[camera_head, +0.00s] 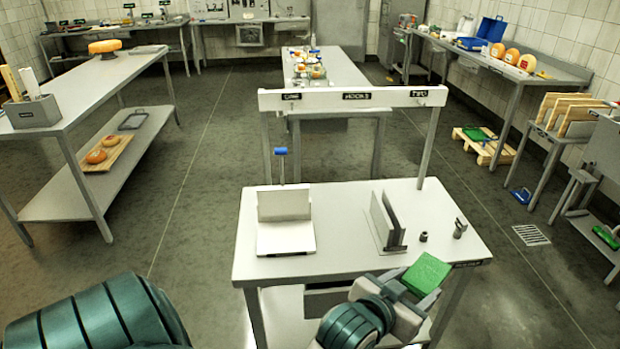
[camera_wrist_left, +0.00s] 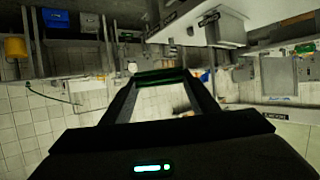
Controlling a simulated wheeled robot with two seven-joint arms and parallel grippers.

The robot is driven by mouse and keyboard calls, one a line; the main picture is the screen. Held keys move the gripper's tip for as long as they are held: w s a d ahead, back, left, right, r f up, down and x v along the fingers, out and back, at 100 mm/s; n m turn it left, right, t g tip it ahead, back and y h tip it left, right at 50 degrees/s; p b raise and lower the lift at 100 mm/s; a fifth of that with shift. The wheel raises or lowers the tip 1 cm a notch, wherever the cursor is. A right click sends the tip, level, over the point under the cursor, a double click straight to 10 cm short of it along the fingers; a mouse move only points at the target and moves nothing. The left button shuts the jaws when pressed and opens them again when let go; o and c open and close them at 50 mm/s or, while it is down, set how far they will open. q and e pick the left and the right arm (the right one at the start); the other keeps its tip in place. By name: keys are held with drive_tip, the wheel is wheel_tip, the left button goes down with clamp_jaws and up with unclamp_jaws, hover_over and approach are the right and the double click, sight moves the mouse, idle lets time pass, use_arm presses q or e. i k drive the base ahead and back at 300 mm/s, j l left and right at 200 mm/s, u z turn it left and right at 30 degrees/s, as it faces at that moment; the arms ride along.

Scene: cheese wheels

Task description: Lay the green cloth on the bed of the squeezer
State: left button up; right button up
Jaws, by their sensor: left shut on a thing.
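The green cloth (camera_head: 427,273) shows as a small flat folded piece over the front right edge of the middle table. My left gripper (camera_head: 405,286) is shut on it. In the left wrist view the cloth is a dark green strip (camera_wrist_left: 160,77) between the fingertips. The white L-shaped stand at the table's left, with a flat bed (camera_head: 286,243) and an upright plate (camera_head: 284,204), looks like the squeezer. Its bed is bare, and the cloth is to its right and apart from it. My right gripper is not in view.
Grey upright plates (camera_head: 385,222) stand between the bed and the cloth. A dark cup (camera_head: 423,237) and a small metal piece (camera_head: 460,228) are near the right edge. A white labelled crossbar (camera_head: 352,98) spans the table's back. A blue-topped lever (camera_head: 280,151) rises behind the bed.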

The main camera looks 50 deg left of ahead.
sight(285, 239)
drive_tip(key=j+z, duration=0.15)
drive_tip(key=z, duration=0.25)
drive_tip(key=j+z, duration=0.15)
drive_tip(key=z, duration=0.25)
drive_tip(key=k+j+z, duration=0.1)
drive_tip(key=z, duration=0.3)
drive_tip(key=k+j+z, duration=0.5)
drive_tip(key=k+j, duration=0.15)
drive_tip(key=k+j+z, duration=0.5)
drive_tip(key=k, duration=0.25)
drive_tip(key=k+j, duration=0.25)
drive_tip(key=k, duration=0.2)
drive_tip(key=k+j, duration=0.25)
drive_tip(key=k, duration=0.25)
drive_tip(key=k+j+z, duration=0.1)
drive_tip(key=k, duration=0.35)
drive_tip(key=k+j, duration=0.35)
drive_tip(key=k, duration=0.15)
